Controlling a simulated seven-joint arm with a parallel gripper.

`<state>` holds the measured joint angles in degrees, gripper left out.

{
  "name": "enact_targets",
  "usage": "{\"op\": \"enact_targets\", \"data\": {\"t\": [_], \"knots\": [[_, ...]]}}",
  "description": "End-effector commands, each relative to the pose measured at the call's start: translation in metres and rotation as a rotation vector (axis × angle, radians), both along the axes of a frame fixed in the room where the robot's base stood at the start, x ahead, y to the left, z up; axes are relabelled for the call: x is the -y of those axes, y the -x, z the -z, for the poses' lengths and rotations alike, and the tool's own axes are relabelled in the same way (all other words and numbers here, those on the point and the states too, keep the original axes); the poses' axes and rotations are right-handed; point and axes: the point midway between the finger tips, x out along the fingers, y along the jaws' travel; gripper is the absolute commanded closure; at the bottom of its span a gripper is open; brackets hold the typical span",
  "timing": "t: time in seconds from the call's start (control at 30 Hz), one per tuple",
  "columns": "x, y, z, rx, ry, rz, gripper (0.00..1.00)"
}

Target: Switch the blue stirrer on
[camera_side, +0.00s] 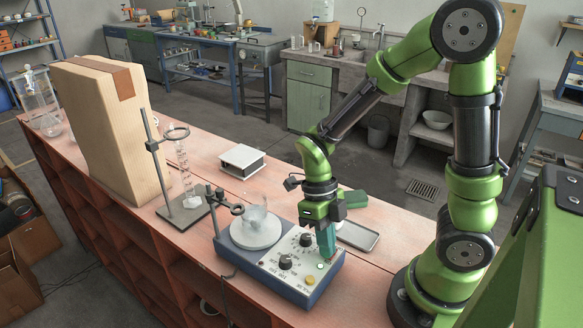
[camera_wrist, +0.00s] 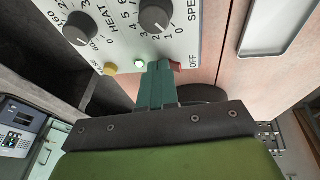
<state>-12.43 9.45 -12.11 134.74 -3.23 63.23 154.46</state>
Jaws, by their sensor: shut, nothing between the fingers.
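The blue stirrer (camera_side: 262,274) stands on the bench with a round white plate and a pale sloping panel. The panel has two dark knobs, the heat knob (camera_wrist: 80,28) and the speed knob (camera_wrist: 155,16), a yellow button (camera_wrist: 110,69) and a pale green light (camera_wrist: 139,64). A red switch (camera_wrist: 177,65) shows in the wrist view beside the word OFF, partly hidden by my fingers; its tilt cannot be told. My gripper (camera_side: 327,254) is shut and empty, with its teal fingertips pointing down at the panel, right beside the switch. Whether they touch it is unclear.
A glass beaker (camera_side: 256,217) is on the plate, with a ring clamp close by. A grey tray (camera_side: 358,236) and a green block (camera_side: 355,199) lie behind my gripper.

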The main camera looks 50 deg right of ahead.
Motion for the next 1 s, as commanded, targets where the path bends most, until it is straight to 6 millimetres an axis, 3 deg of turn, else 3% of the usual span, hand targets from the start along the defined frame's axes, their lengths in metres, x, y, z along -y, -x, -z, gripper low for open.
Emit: {"op": "enact_targets", "data": {"t": [0.37, 0.73, 0.87, 1.0], "knots": [[0.016, 0.0, 0.001, 0.0, 0.002, 0.003, 1.0], [0.017, 0.0, -0.001, -0.001, 0.0, 0.001, 1.0], [0.022, -0.001, -0.012, 0.004, 0.0, 0.002, 1.0], [0.035, -0.002, -0.037, 0.009, 0.001, 0.004, 1.0]]}}
